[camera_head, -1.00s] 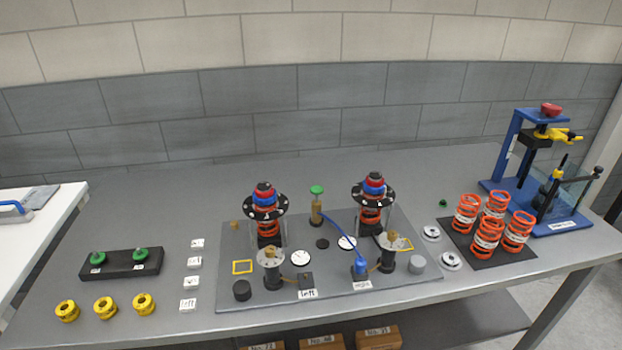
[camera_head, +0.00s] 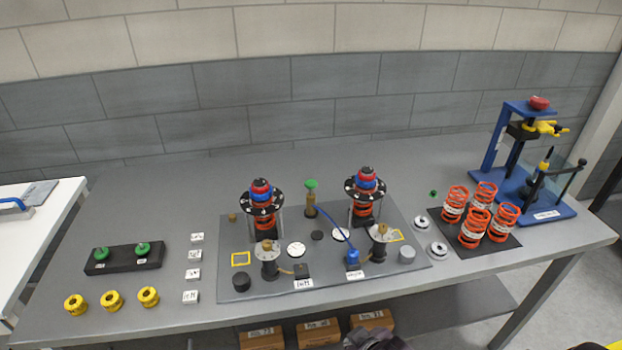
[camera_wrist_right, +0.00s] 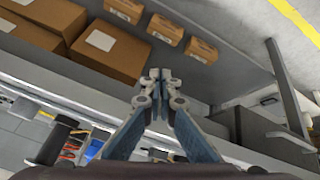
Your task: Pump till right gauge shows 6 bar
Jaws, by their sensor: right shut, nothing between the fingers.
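A small brass pump (camera_head: 311,207) with a green handle (camera_head: 311,184) stands at the back of the fixture plate. A blue hose (camera_head: 333,223) runs from it to a blue connector (camera_head: 353,259) by the right label (camera_head: 355,275). The right gauge (camera_head: 341,234) is a white dial; its reading is too small to tell. The left gauge (camera_head: 296,249) lies nearer the left label (camera_head: 303,285). My right gripper (camera_head: 375,340) shows in part at the bottom edge, in front of the table. In the wrist view it (camera_wrist_right: 160,76) is shut and empty above the lower shelf. My left gripper is not in view.
Two spring towers (camera_head: 262,207) (camera_head: 364,194) flank the pump. Orange springs (camera_head: 474,228) and a blue press (camera_head: 487,158) stand at right. Yellow rings (camera_head: 111,300) and a black holder (camera_head: 124,258) are at left. Cardboard boxes (camera_head: 319,333) sit on the shelf below.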

